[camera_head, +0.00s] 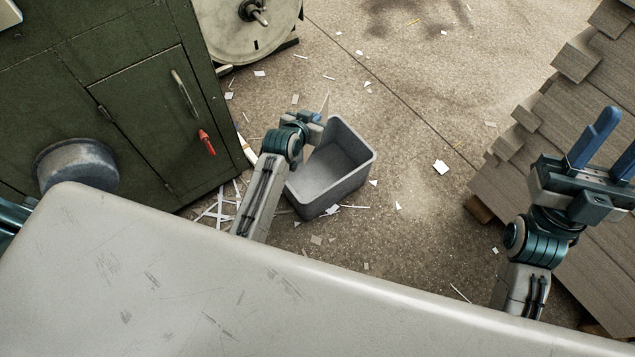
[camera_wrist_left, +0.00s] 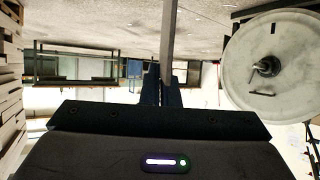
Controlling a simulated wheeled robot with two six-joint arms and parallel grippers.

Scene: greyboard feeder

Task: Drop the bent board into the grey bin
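The grey bin (camera_head: 352,184) stands open-topped on the floor in the middle of the head view. My left gripper (camera_head: 317,117) is beside the bin's upper left rim. It is shut on a thin board seen nearly edge-on (camera_head: 325,103), which sticks up past the fingers. In the left wrist view the board shows as a narrow grey strip (camera_wrist_left: 167,40) between the blue fingers (camera_wrist_left: 163,90). Its bend cannot be made out from these angles. My right gripper (camera_head: 608,148) is open and empty at the right, over the stacked boards. The visible bin inside looks empty.
A dark green cabinet (camera_head: 120,110) with a red handle stands left of the bin. A large pale reel (camera_head: 245,30) is behind; it also shows in the left wrist view (camera_wrist_left: 245,75). Grey board stacks (camera_head: 560,190) fill the right. Paper scraps litter the otherwise open floor (camera_head: 430,110).

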